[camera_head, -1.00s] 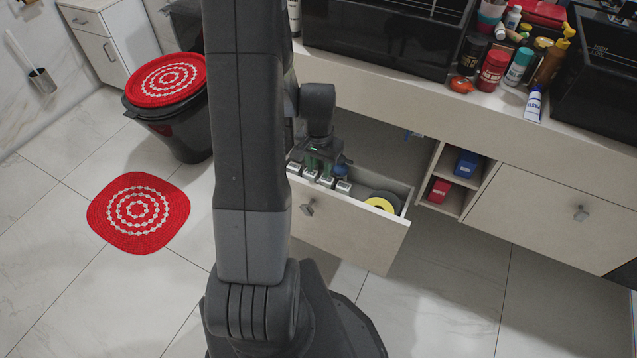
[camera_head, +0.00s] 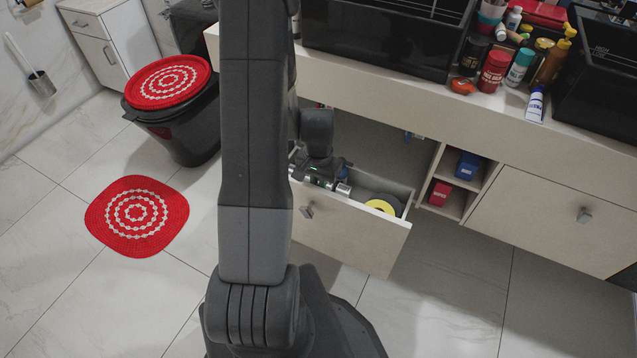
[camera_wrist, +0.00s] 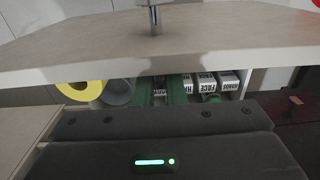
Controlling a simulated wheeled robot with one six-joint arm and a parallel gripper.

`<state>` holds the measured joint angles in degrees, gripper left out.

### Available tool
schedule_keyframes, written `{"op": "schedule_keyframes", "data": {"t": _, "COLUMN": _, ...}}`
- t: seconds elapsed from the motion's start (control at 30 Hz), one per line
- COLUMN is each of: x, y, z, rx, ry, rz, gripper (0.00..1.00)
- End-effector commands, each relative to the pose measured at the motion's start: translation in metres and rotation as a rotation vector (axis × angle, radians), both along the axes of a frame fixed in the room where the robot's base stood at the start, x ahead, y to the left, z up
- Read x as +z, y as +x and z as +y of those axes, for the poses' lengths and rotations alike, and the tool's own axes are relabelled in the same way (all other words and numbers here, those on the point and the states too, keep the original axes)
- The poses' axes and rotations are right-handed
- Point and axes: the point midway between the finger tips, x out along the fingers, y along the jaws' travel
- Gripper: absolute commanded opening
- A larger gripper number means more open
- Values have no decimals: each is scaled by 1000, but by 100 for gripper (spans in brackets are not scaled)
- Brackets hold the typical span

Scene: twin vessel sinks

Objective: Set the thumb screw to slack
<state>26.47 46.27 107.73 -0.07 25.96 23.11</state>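I cannot make out the thumb screw in either view. My gripper (camera_head: 322,180) is low over the open drawer (camera_head: 350,235), at its left part among white boxes. In the wrist view its two green fingers (camera_wrist: 160,90) point down into the drawer and stand apart. A labelled white box shows between and beyond them; I see nothing clearly held. The wrist's dark body hides the lower part of that view, and my arm hides the drawer's left end in the head view.
The drawer also holds a yellow roll (camera_head: 380,206) and a grey roll (camera_wrist: 117,92). White labelled boxes (camera_wrist: 206,84) stand beside the fingers. A cubby (camera_head: 455,180) with a blue and a red box is to the right.

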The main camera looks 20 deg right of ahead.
Motion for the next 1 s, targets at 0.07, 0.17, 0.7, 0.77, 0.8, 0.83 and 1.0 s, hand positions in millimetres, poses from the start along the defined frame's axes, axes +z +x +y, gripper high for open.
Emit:
{"op": "schedule_keyframes", "data": {"t": 0.07, "x": 0, "y": 0, "z": 0, "rx": 0, "ry": 0, "rz": 0, "gripper": 0}}
{"op": "schedule_keyframes", "data": {"t": 0.17, "x": 0, "y": -1, "z": 0, "rx": -2, "ry": 5, "rz": -5, "gripper": 0}}
{"op": "schedule_keyframes", "data": {"t": 0.7, "x": -9, "y": -10, "z": -8, "rx": -10, "ry": 154, "rz": -174, "gripper": 0}}
{"op": "schedule_keyframes", "data": {"t": 0.77, "x": -9, "y": -11, "z": -9, "rx": -9, "ry": 174, "rz": -199, "gripper": 0}}
{"op": "schedule_keyframes", "data": {"t": 0.8, "x": -9, "y": -11, "z": -9, "rx": -9, "ry": 187, "rz": -215, "gripper": 0}}
{"op": "schedule_keyframes", "data": {"t": 0.83, "x": -10, "y": -11, "z": -10, "rx": -9, "ry": 196, "rz": -227, "gripper": 0}}
{"op": "schedule_keyframes", "data": {"t": 1.0, "x": -9, "y": -13, "z": -11, "rx": -7, "ry": 245, "rz": -283, "gripper": 0}}
